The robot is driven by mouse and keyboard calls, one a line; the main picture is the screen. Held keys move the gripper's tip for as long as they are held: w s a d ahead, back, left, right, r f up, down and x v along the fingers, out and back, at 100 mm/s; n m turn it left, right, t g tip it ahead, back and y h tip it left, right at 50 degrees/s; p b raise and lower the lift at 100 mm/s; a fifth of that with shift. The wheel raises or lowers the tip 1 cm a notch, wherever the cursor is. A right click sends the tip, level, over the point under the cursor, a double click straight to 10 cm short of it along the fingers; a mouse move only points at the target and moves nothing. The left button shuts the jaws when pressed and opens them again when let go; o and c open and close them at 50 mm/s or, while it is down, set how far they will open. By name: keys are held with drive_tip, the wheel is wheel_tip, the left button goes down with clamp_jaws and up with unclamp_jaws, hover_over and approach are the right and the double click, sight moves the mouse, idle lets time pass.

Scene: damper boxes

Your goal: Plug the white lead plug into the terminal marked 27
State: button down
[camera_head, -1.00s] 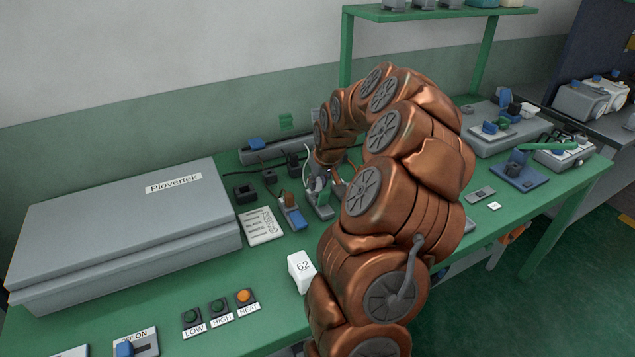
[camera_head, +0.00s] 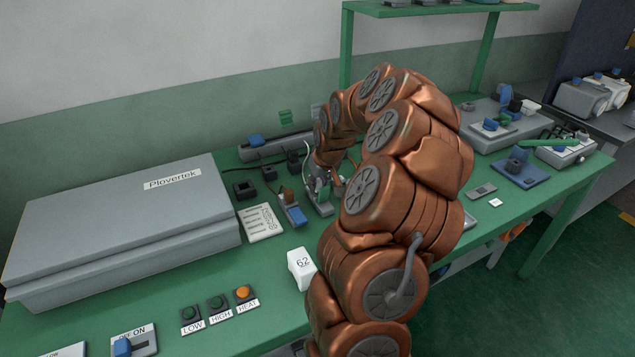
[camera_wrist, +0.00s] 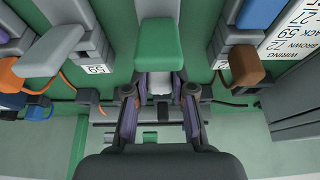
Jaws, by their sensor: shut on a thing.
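In the wrist view my gripper (camera_wrist: 160,97) is shut on a small white piece (camera_wrist: 158,85), which looks like the white lead plug; little of it shows between the fingers. It is right at the near end of a green block (camera_wrist: 158,45) on a grey body (camera_wrist: 157,8). I cannot tell whether the plug is seated. No number is readable on this body.
A label 59 (camera_wrist: 95,68) is left of the gripper, near a pale grey piece (camera_wrist: 50,50) with an orange lead. A brown plug (camera_wrist: 246,65) sits right, at a blue-grey terminal (camera_wrist: 250,20). A large grey Plovertek case (camera_head: 120,225) fills the bench's left; a white 62 block (camera_head: 301,268) stands in front.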

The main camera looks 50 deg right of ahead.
drive_tip(key=shift+f, duration=0.3)
drive_tip(key=c, duration=0.9)
unclamp_jaws()
drive_tip(key=shift+r, duration=0.1)
drive_tip(key=v, duration=1.2)
drive_tip(key=shift+w, duration=0.1)
